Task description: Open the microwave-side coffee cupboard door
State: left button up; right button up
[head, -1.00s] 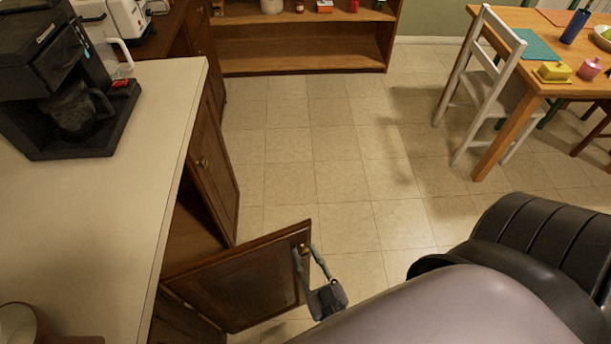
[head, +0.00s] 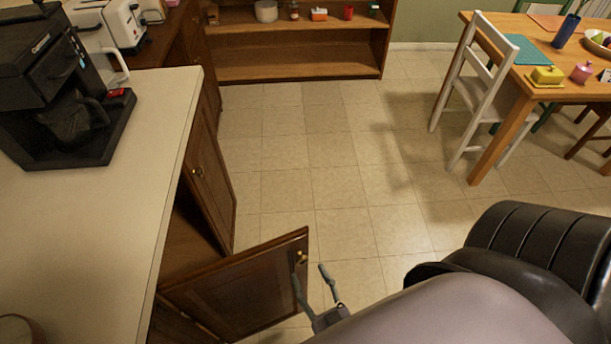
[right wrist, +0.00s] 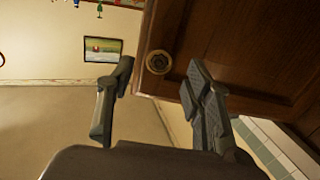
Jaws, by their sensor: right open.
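The cupboard door (head: 240,292) under the counter stands swung open away from the cabinet, with a brass knob (head: 301,257) near its free upper corner. The dark cabinet opening (head: 188,235) shows behind it. My right gripper (head: 311,272) is open and empty beside the knob, its fingers apart. In the right wrist view the door (right wrist: 235,45) fills the upper right. Its knob (right wrist: 159,62) lies ahead of and between the open fingers (right wrist: 158,78), clear of both. My left gripper is not in view.
The closed neighbouring cupboard door (head: 208,180) is just beyond the opening. A black coffee maker (head: 60,95) stands on the pale countertop (head: 90,220). A white chair (head: 480,90) and wooden table (head: 505,110) are at right. The tiled floor between is clear.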

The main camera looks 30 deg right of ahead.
jog(key=s+a, duration=0.1)
jog(key=s, duration=0.7)
jog(key=shift+a, duration=0.15)
